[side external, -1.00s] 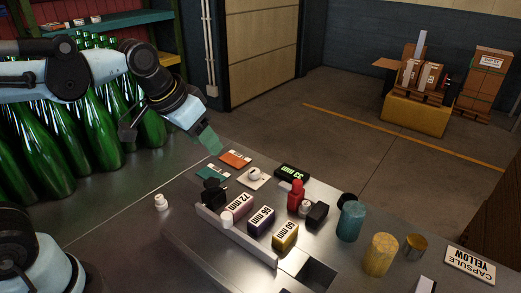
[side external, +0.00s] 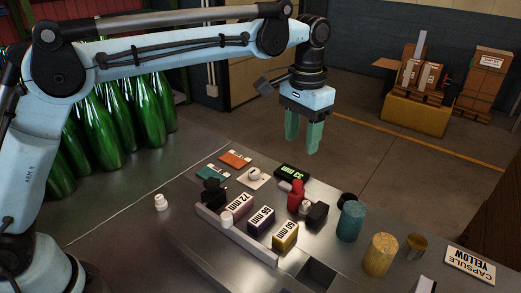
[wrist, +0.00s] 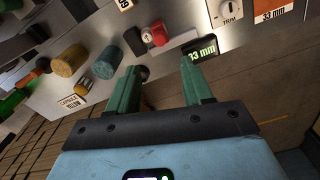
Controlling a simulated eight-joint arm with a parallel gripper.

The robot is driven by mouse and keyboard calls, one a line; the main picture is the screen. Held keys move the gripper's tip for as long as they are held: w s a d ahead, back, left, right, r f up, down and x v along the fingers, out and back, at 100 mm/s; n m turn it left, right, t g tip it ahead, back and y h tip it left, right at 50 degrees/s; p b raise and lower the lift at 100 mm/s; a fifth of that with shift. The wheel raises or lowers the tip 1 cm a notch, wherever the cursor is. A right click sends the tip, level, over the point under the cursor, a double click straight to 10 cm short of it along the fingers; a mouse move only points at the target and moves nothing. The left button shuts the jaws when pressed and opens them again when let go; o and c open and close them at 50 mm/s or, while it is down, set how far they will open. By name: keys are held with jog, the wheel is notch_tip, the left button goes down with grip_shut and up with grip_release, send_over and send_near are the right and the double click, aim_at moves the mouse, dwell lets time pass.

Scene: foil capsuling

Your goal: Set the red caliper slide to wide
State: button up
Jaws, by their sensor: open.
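The red caliper slide (side external: 297,193) stands upright near the middle of the bench, beside a black block and a small white knob. In the wrist view the red slide (wrist: 158,36) shows ahead of the fingers. A black display (side external: 291,173) reading "33 mm" lies just behind the slide; it also shows in the wrist view (wrist: 199,50). My gripper (side external: 303,147) is open and empty, with green fingers pointing down, above and behind the slide and apart from it. My gripper in the wrist view (wrist: 158,78) has a clear gap between its fingers.
Blocks marked 72 mm (side external: 238,206), 66 mm (side external: 261,221) and 60 mm (side external: 286,236) stand in a row behind a low rail. A teal cylinder (side external: 350,222) and a yellow cylinder (side external: 381,254) stand to the right. Cards and a white dial (side external: 255,176) lie left of the display.

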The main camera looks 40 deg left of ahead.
aim_at(297, 182)
notch_tip(297, 182, down, 12)
jog(key=shift+f, duration=0.1)
dwell(0.5)
grip_shut()
dwell(0.3)
